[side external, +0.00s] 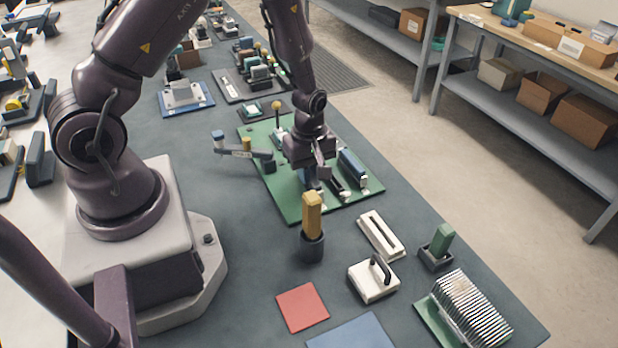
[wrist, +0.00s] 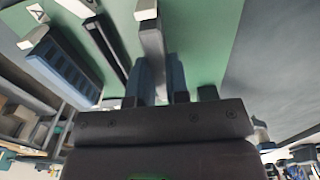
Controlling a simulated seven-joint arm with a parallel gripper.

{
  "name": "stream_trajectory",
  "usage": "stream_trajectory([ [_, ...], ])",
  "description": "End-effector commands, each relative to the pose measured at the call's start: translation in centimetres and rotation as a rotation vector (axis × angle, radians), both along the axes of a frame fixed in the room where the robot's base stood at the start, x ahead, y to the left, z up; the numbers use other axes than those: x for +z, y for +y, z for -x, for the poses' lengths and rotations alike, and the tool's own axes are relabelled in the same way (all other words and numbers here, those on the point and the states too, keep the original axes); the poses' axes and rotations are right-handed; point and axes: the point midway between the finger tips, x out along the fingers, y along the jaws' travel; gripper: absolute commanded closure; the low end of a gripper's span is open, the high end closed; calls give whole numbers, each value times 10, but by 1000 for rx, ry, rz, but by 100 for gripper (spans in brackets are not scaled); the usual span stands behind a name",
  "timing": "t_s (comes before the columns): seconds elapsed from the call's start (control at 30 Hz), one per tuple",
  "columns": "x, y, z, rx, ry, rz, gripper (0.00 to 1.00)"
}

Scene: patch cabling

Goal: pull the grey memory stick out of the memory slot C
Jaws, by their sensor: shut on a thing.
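The green board (side external: 284,205) lies on the bench under my gripper (side external: 318,170). The letter of that slot is not readable.
A blue stick (side external: 352,167) stands in a neighbouring slot, near the letter A in the wrist view. An empty black slot (wrist: 106,46) lies between. A yellow-topped piece in a dark holder (side external: 312,220) stands close in front. A grey lever-like part (side external: 245,152) sits left.

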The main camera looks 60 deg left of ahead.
Motion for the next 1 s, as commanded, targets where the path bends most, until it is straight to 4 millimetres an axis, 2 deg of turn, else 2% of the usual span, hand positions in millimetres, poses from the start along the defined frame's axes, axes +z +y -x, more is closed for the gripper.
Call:
stream_trajectory([
  [1.0,12,0,0,0,0,0,100],
])
